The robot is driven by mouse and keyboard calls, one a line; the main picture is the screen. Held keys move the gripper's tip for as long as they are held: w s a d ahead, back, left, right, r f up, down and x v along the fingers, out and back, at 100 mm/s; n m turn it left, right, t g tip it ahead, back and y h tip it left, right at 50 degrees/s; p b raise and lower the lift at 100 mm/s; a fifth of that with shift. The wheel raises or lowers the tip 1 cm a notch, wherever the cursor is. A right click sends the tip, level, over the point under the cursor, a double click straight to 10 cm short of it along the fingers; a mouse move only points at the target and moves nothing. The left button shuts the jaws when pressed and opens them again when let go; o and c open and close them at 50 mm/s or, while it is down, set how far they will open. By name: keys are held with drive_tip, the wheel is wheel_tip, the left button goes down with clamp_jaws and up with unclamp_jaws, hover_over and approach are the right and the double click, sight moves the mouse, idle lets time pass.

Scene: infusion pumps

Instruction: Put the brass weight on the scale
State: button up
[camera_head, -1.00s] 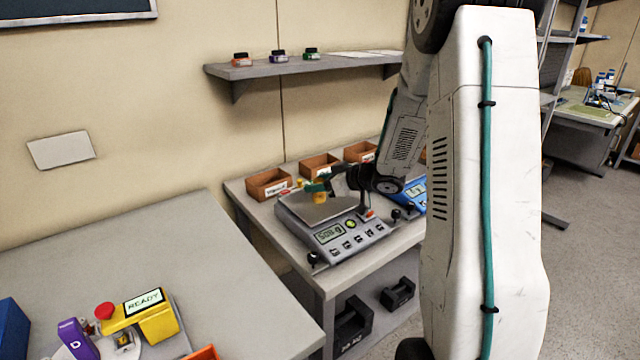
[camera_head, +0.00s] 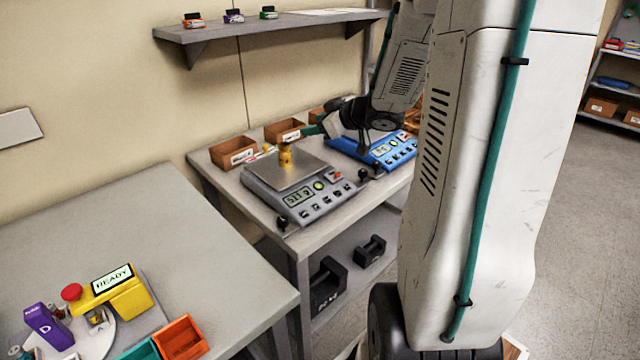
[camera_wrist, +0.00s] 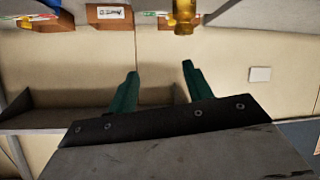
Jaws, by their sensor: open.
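The brass weight (camera_head: 286,157) stands upright on the metal plate of the grey scale (camera_head: 312,199). The scale's display is lit, but its digits are too small to read surely. My gripper (camera_head: 310,130) is just behind and to the right of the weight, apart from it. In the wrist view the weight (camera_wrist: 185,14) is at the top edge, partly cut off. My gripper's two teal fingers (camera_wrist: 160,70) are spread there with nothing between them.
A blue scale (camera_head: 372,150) stands right of the grey one. Wooden bins (camera_head: 233,152) line the back of the table. A wall shelf (camera_head: 260,29) is above. A yellow device (camera_head: 125,296) and an orange bin (camera_head: 181,338) are on the near left table.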

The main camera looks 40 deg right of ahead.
drive_tip(key=s+a+r+m+g+h, duration=0.4)
drive_tip(key=s+a+r+h, duration=0.2)
drive_tip(key=s+r+h, duration=0.1)
drive_tip(key=s+a+f+g+y, duration=0.3)
drive_tip(key=s+a+g+y, duration=0.2)
drive_tip(key=s+a, duration=1.3)
drive_tip(key=s+g, duration=0.2)
drive_tip(key=s, duration=0.1)
drive_tip(key=shift+s, duration=0.35)
